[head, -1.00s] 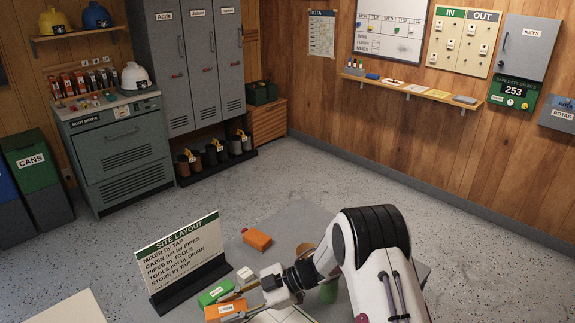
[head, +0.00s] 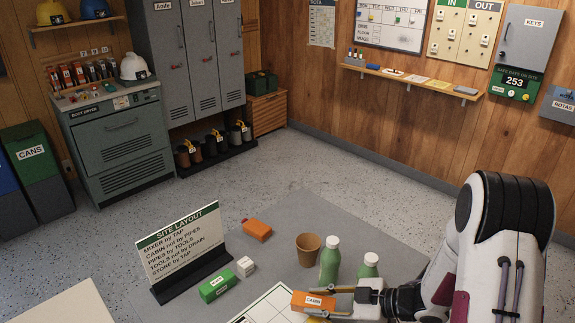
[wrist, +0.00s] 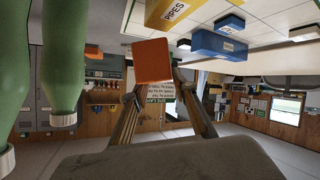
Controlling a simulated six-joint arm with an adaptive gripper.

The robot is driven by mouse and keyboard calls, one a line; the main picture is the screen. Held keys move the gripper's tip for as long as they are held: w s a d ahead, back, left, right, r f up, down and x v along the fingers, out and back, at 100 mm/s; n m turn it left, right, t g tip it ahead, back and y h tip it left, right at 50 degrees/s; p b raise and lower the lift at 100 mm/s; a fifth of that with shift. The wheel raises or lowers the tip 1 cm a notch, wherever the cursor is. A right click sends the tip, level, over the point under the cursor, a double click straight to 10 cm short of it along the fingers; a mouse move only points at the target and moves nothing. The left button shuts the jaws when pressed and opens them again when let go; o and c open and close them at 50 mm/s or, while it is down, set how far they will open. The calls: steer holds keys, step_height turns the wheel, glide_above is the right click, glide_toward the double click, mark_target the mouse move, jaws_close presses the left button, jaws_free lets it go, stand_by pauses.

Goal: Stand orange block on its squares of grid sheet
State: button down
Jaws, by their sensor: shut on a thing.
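The orange block (head: 313,301), labelled CABIN, is held between the fingers of my gripper (head: 330,301) at the bottom of the head view. In the wrist view the orange block (wrist: 153,61) shows its plain end between the fingertips. The pale grid sheet (head: 268,307) lies on the grey table at the bottom edge of the head view, partly out of frame. The block is at the sheet's far right side; I cannot tell its height above it. The sheet (wrist: 130,15) also shows in the wrist view, upside down.
Two green bottles (head: 330,262) and a brown cup (head: 308,249) stand close behind my gripper. A green block (head: 218,287), a white block (head: 245,266), an orange item (head: 257,229) and the layout sign (head: 183,245) are leftward. The wrist view shows yellow (wrist: 178,12) and blue (wrist: 217,44) blocks.

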steer(key=d+r+m+t+h, duration=0.1)
steer(key=d+r+m+t, duration=0.1)
steer(key=d, duration=0.7)
steer(key=shift+d+r, duration=0.2)
steer(key=shift+r, duration=0.1)
steer(key=shift+a, duration=0.1)
steer(key=w+a+r+n+g, duration=0.1)
steer(key=w+a+r, duration=0.35)
steer(key=a, duration=0.25)
steer(key=w+a+r, duration=0.3)
steer(key=w+a, duration=0.3)
steer(key=a, duration=0.1)
steer(key=shift+w+d+r+m+t+h, duration=0.7)
steer(key=shift+d+r+m+t+h, duration=0.45)
steer(key=shift+d+m, duration=0.5)
steer(key=shift+w+d+r+m+t+h, duration=0.65)
steer(key=shift+d+r+m+t+h, duration=0.35)
steer(key=shift+d+m+h, duration=0.55)
steer(key=shift+w+d+r+m+t+h, duration=0.7)
steer(key=shift+d+r+m+t+h, duration=0.5)
steer(key=shift+d, duration=0.65)
steer(key=shift+s+d+f+m+h, duration=0.15)
steer(key=shift+s+d+m+h, duration=0.55)
steer(key=shift+s+d+m, duration=0.3)
steer(key=shift+s+d+f+m+h, duration=0.1)
steer(key=shift+s+d+m+h, duration=0.65)
steer(key=shift+d, duration=0.3)
